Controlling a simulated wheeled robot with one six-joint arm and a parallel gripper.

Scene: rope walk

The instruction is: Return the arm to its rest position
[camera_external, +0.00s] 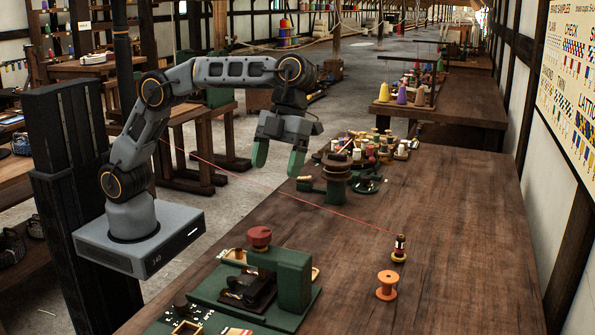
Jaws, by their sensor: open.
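My gripper (279,156) has two green fingers that hang downward, apart and with nothing between them. It is in the air left of the long wooden bench (455,220), over the near side of the dark round spool stand. My grey arm rises from its base at the left, bends at the elbow, and reaches right and then down. The arm looks clear of the bench and the things on it.
A dark spool stand (337,180) is just right of my gripper, with many small spools (375,148) behind. A green machine (280,275) with a red knob stands in front. An orange spool (387,285) and a small dark spool (399,248) stand on the bench. A thin red thread crosses below my gripper.

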